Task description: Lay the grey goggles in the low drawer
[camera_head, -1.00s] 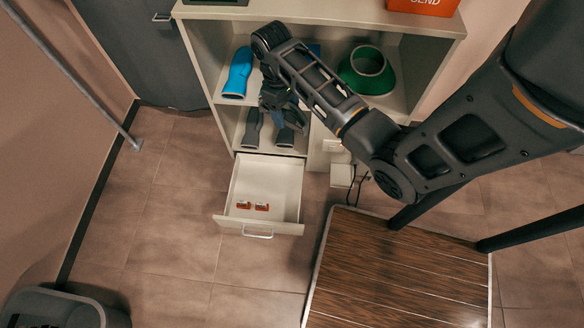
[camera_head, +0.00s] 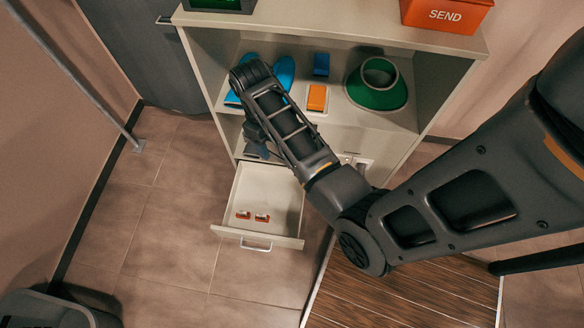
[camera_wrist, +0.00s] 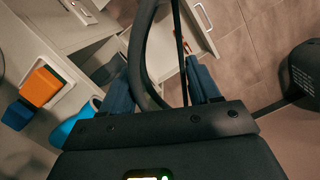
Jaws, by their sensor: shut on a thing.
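The grey goggles (camera_wrist: 143,45) show in the wrist view as a dark curved band between the blue fingers of my gripper (camera_wrist: 158,72). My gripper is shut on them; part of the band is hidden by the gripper. In the head view the gripper (camera_head: 256,138) is mostly behind my arm, in front of the lower shelf, just above the back of the drawer; the goggles cannot be made out there. The low drawer (camera_head: 256,237) is pulled open, with two small red-and-white items (camera_head: 262,217) near its front. The rest of its floor looks bare.
The upper shelf holds blue shoe-like items (camera_head: 285,72), an orange block (camera_head: 317,98), a blue block (camera_head: 321,64) and a green collar (camera_head: 377,88). An orange SEND box (camera_head: 446,14) stands on top. A wood-look platform (camera_head: 400,292) lies right of the drawer. Floor left of it is clear.

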